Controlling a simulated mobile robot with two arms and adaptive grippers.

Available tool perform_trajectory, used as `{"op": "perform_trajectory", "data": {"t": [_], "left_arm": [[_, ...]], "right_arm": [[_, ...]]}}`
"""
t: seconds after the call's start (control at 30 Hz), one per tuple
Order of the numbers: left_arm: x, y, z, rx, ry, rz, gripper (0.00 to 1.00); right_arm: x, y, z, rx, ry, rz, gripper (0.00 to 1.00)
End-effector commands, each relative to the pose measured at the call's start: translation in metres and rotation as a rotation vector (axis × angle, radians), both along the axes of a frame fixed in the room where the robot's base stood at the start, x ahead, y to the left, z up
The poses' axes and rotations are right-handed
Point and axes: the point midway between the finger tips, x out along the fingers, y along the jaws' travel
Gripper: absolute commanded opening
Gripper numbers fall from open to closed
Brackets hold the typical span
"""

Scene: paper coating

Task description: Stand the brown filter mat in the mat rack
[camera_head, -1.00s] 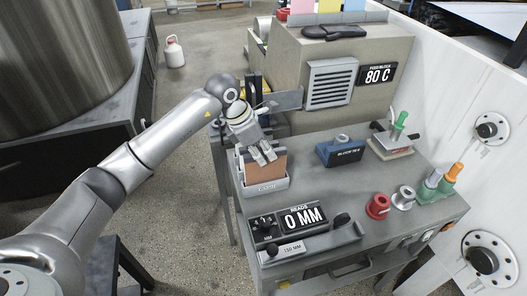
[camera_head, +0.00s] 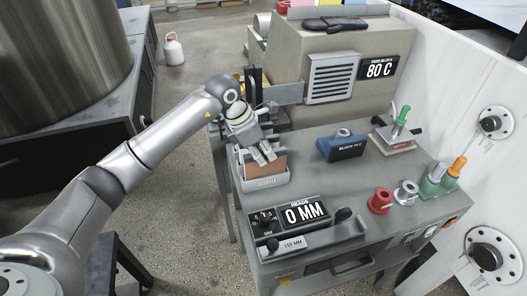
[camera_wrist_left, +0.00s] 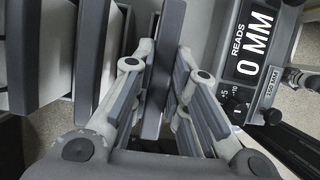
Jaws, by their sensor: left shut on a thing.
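The brown filter mat (camera_head: 279,164) stands on edge in the light grey mat rack (camera_head: 268,182) at the left end of the bench in the head view. My left gripper (camera_head: 265,154) is at the mat's upper part, with its fingers pointing down and partly covering the mat. In the left wrist view the gripper (camera_wrist_left: 160,85) is shut on a thin slab, seen edge-on and dark grey there; from the head view it is the brown mat. The mat's lower edge is hidden by the rack's front wall. My right gripper is not in view.
A gauge reading 0 MM (camera_head: 303,212) stands in front of the rack. The bench middle is clear.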

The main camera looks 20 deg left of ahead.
Motion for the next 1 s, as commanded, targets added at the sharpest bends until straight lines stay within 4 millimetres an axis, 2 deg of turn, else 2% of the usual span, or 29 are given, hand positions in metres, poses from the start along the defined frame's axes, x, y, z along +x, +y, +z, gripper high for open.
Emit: {"op": "perform_trajectory", "data": {"t": [0.5, 0.53, 0.7, 1.0], "left_arm": [[0.0000, 0.0001, -0.0067, 0.000, 0.000, 0.000, 0.00], [0.0000, 0.0001, -0.0067, 0.000, 0.000, 0.000, 0.17], [-0.0001, 0.0001, -0.0067, 0.000, 0.000, 0.000, 0.38], [-0.0002, 0.0002, -0.0065, 0.000, 0.000, 0.000, 0.40]], "right_arm": [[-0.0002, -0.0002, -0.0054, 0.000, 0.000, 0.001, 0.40], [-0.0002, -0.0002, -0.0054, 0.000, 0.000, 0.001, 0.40], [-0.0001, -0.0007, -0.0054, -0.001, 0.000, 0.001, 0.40], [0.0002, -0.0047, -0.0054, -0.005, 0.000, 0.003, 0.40]]}}
